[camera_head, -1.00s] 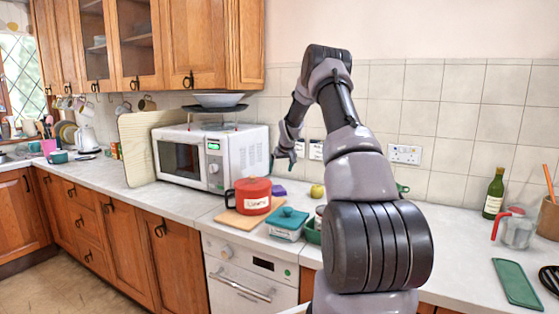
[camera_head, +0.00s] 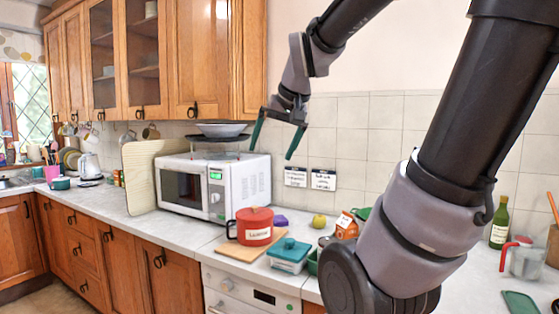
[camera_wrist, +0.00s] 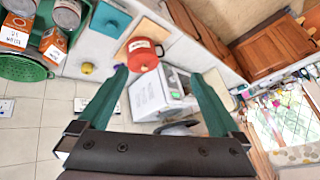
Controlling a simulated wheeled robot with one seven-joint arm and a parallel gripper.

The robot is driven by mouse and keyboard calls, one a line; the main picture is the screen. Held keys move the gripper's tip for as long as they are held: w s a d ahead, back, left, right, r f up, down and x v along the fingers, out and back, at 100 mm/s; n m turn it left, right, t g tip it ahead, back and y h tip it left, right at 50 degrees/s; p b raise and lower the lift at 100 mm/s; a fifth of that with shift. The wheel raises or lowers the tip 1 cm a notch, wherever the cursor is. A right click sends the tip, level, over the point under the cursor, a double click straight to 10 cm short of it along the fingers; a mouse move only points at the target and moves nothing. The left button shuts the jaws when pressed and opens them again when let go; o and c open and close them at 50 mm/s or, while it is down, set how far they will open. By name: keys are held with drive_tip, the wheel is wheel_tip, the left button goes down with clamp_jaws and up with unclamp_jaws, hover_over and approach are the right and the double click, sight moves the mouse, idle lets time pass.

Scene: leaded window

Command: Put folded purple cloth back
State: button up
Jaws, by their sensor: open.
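The folded purple cloth (camera_head: 281,221) lies on the worktop behind the red lidded pot (camera_head: 254,225), to the right of the white microwave (camera_head: 213,187). Only a small part of it shows. My gripper (camera_head: 271,152) is open and empty, with its green fingers pointing down. In the head view it appears above the cloth, in front of the tiled wall and near the microwave's right end. In the wrist view the open fingers (camera_wrist: 160,74) frame the microwave and the red pot. A small purple patch, likely the cloth, shows beside the left finger.
A teal-lidded box (camera_head: 289,254) and a yellow-green fruit (camera_head: 319,221) stand near the cloth. A dark stand with bowls (camera_head: 222,130) rises above the microwave. A green bottle (camera_head: 500,223) and glass jug (camera_head: 524,259) stand at right.

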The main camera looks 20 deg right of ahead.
drive_tip(key=s+a+f+y, duration=0.1)
drive_tip(key=s+a+f, duration=0.1)
drive_tip(key=s, duration=0.6)
